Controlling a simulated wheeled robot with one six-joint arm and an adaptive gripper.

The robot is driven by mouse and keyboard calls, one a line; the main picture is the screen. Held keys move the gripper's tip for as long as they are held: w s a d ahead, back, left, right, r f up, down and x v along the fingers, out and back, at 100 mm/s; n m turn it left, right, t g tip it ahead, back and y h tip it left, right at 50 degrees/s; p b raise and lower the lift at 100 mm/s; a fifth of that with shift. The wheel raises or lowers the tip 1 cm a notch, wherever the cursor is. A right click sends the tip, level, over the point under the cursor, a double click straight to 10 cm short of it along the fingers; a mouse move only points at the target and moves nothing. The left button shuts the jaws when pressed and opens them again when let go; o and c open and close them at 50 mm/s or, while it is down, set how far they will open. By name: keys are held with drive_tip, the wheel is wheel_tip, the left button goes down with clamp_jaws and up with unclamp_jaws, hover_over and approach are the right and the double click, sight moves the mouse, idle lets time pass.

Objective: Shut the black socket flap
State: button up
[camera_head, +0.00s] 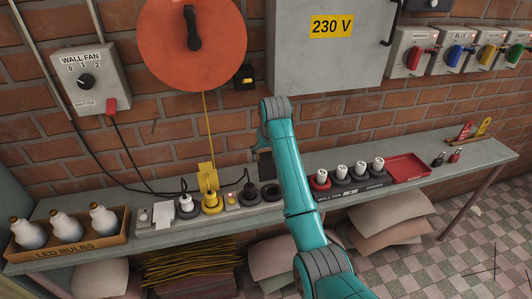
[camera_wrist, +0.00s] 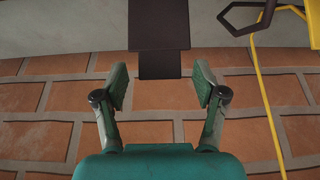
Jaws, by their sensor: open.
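The black socket flap (camera_head: 265,164) shows in the head view as a dark plate standing up behind the black socket (camera_head: 271,193), partly hidden by my arm. In the wrist view a dark plate, which looks like the flap (camera_wrist: 158,25), is at the top centre, with a narrower dark part below it. My gripper (camera_wrist: 160,86) is open and empty, its two fingers spread either side of the picture's centre line. The plate is beyond the fingertips, and I see no contact. In the head view the fingers are mostly hidden behind my wrist.
A yellow socket with its raised yellow flap (camera_head: 207,174) stands to the left, with a yellow cord (camera_head: 204,115) hanging above it. A black plug (camera_head: 250,191) sits beside the black socket. Several white-topped plugs (camera_head: 341,174) and a red tray (camera_head: 408,165) are to the right.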

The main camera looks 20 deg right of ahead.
drive_tip(key=shift+w+f, duration=0.1)
drive_tip(key=shift+f, duration=0.15)
clamp_jaws()
